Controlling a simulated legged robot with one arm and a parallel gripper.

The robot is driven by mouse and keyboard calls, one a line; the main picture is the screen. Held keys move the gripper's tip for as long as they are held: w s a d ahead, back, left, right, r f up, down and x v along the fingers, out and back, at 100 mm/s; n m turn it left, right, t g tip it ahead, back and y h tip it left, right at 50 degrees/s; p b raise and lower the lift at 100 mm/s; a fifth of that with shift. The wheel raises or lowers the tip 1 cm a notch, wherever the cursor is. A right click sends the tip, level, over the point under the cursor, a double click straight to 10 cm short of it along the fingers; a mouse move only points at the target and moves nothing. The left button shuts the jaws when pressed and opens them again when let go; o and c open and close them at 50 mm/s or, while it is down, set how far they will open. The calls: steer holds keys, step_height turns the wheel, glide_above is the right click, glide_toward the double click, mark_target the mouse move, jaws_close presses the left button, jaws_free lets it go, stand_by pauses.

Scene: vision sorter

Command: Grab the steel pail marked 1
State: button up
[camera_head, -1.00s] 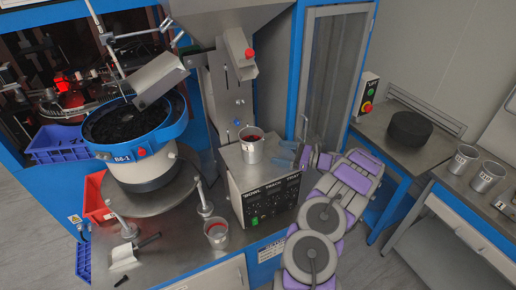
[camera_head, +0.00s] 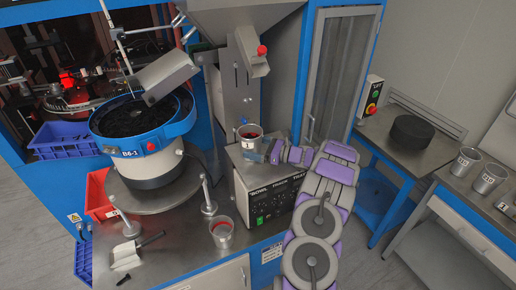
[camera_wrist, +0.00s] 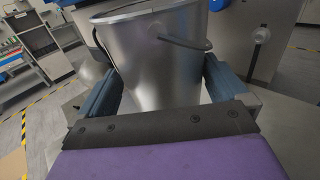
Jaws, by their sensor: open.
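The steel pail marked 1 (camera_head: 250,134) stands upright on top of the control box, with something red inside. My gripper (camera_head: 258,152) is at its front right side in the head view, jaws open. In the wrist view the pail (camera_wrist: 158,60) fills the middle, with its wire handle hanging across the upper right side. My gripper's two blue-grey fingers (camera_wrist: 160,78) lie on either side of the pail's lower part. The gap between each finger and the wall is hard to judge.
The control box (camera_head: 268,200) stands on the metal bench. Another pail (camera_head: 222,233) with red contents is in front of it. The bowl feeder (camera_head: 145,145) is to the left, and a chute (camera_head: 250,52) hangs above. Several pails (camera_head: 467,160) stand on the right-hand table.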

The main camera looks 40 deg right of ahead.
steer(key=shift+s+a+r, duration=0.15)
steer(key=shift+s, duration=0.1)
steer(key=shift+c, duration=0.5)
steer(key=d, duration=0.2)
steer(key=shift+d+f, duration=0.3)
steer(key=c, duration=0.4)
steer(key=shift+d, duration=0.1)
steer(key=shift+c, duration=1)
steer(key=shift+a+r, duration=0.1)
steer(key=shift+a, duration=0.7)
steer(key=c, duration=0.9)
steer(key=shift+d, duration=0.4)
steer(key=shift+c, duration=0.7)
